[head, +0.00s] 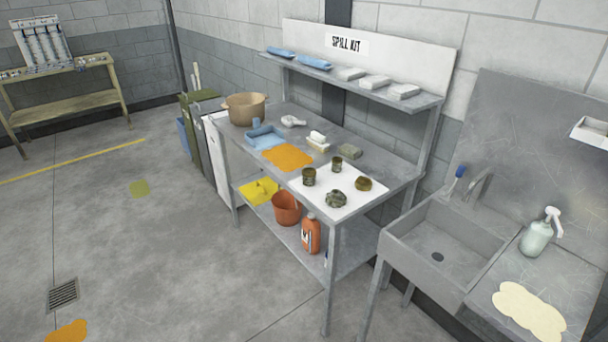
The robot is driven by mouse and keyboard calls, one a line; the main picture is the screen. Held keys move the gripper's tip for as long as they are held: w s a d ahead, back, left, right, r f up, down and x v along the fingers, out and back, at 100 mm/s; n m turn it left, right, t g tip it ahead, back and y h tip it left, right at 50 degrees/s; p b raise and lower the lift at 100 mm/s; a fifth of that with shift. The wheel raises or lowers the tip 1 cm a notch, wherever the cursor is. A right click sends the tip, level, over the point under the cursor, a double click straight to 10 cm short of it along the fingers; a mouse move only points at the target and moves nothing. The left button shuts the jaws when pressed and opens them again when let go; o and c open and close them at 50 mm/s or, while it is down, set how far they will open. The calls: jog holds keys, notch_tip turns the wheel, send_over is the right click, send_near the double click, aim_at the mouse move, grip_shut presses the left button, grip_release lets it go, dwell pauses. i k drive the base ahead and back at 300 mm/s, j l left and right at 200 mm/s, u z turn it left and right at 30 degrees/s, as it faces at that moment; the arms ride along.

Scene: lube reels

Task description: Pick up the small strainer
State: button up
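A white mat (330,205) lies at the near end of the metal workbench and carries several small grimy parts. Two are dark upright cylinders: a larger one (309,177) at the left and a smaller one (337,164) behind it to the right. A low brownish round part (363,184) sits at the right, and a dark, lumpy round part (336,199) sits at the front. The smaller cylinder looks most like the small strainer, but I cannot be sure at this size. My gripper is not in view.
A sink (440,245) stands to the right. The floor at left is mostly open.

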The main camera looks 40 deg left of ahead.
aim_at(336, 161)
jog(key=u, duration=1.3)
